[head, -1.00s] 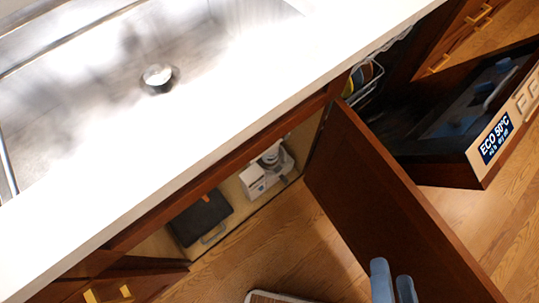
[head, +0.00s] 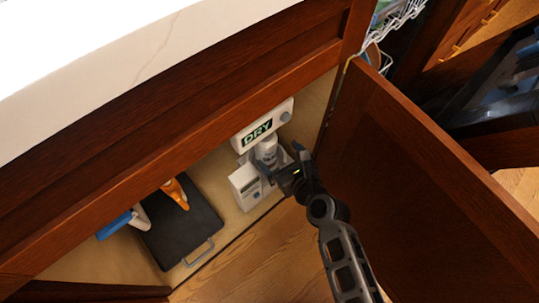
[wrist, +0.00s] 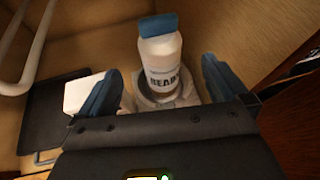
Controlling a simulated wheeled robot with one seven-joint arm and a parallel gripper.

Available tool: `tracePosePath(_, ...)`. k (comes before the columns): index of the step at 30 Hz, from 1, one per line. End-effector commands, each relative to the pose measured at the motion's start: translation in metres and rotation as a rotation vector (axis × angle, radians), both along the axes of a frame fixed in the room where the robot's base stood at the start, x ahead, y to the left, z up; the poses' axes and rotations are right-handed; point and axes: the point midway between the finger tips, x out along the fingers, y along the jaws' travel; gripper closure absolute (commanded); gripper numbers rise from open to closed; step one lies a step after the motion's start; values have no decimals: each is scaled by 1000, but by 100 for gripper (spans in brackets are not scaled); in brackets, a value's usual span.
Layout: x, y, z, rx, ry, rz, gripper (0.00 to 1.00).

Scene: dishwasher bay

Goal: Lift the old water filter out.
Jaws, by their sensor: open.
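The water filter is a white cylinder (wrist: 161,55) with a blue tab on top and dark lettering. It stands upright in a pale round seat (wrist: 160,98) in the wrist view. In the head view the filter (head: 267,150) is partly hidden, below a white unit (head: 262,125) whose display reads DRY. My gripper (head: 284,166) reaches into the cabinet beside the filter. In the wrist view my gripper (wrist: 163,78) is open, with one blue finger on each side of the filter. A gap shows on both sides, and nothing is held.
A white box (head: 245,187) stands beside the seat. A dark tray (head: 182,226) lies on the cabinet floor, with orange-topped and blue-topped spray bottles (head: 173,193) at it. The open cabinet door (head: 400,190) is close on the right, and the counter (head: 110,60) overhangs above.

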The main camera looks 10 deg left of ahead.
Motion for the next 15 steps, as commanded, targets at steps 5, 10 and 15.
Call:
tracePosePath(5,15,18,-4,83,58,-8,0)
tracePosePath(10,26,28,-11,89,64,-8,0)
tracePosePath(15,37,35,-18,86,62,-8,0)
